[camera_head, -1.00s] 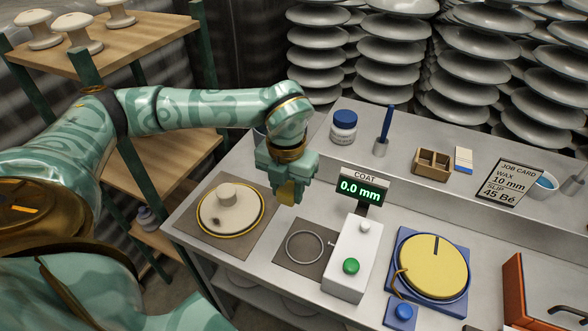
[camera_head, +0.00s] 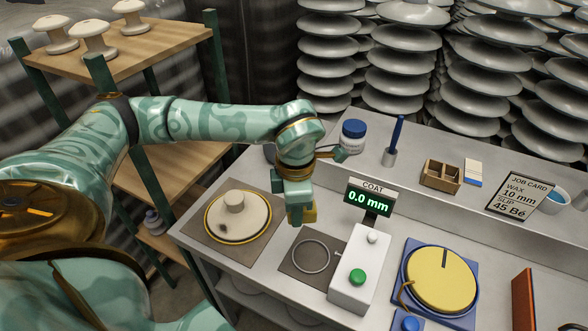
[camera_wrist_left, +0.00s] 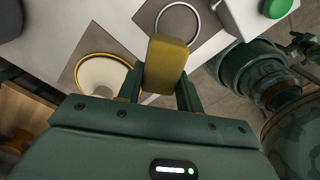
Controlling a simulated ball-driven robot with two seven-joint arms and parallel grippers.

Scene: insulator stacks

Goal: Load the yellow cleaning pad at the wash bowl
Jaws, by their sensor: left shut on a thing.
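My left gripper (camera_head: 300,208) is shut on the yellow cleaning pad (camera_head: 310,214). It holds the pad above the bench, between the round white piece on its mat and the grey ring. In the left wrist view the pad (camera_wrist_left: 166,62) sits between the two fingers as a dull yellow block. A small white bowl with blue inside (camera_head: 553,201) stands at the far right; I cannot tell if it is the wash bowl. A dark round thing behind my left wrist is mostly hidden. I do not see my right gripper.
The white piece (camera_head: 237,217), grey ring (camera_head: 311,256), white box with green button (camera_head: 352,276) and yellow disc (camera_head: 442,279) line the bench (camera_head: 205,256).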

